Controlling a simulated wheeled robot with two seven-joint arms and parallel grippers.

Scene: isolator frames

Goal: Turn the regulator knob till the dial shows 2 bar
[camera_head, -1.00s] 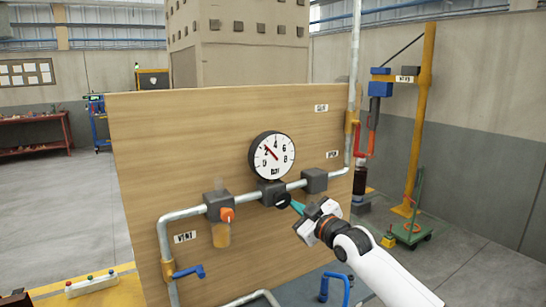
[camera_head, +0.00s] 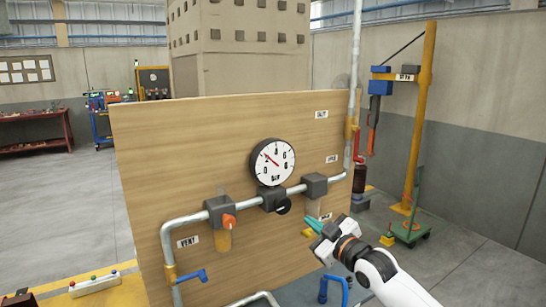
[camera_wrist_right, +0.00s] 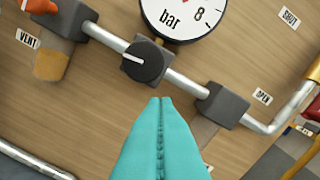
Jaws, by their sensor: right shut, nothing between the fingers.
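The round white dial (camera_head: 272,162) is on the wooden panel. Its red needle points to the upper left, close to the 2; the exact reading is too small to tell. Below it is the black regulator knob (camera_head: 284,207) on a dark block. In the right wrist view the knob (camera_wrist_right: 144,61) has a white mark pointing left and slightly up. The dial (camera_wrist_right: 182,12) is cut off there, its needle mostly hidden. My right gripper (camera_head: 311,223), with teal fingers, is shut and empty. It is apart from the knob, to its lower right. My left gripper is not in view.
A grey pipe (camera_head: 185,218) runs across the panel (camera_head: 190,140). An orange-knobbed valve (camera_head: 229,221) is left of the knob, and a dark block (camera_head: 314,185) is to the right. A blue lever (camera_head: 190,275) sits lower left. Free space lies before the panel.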

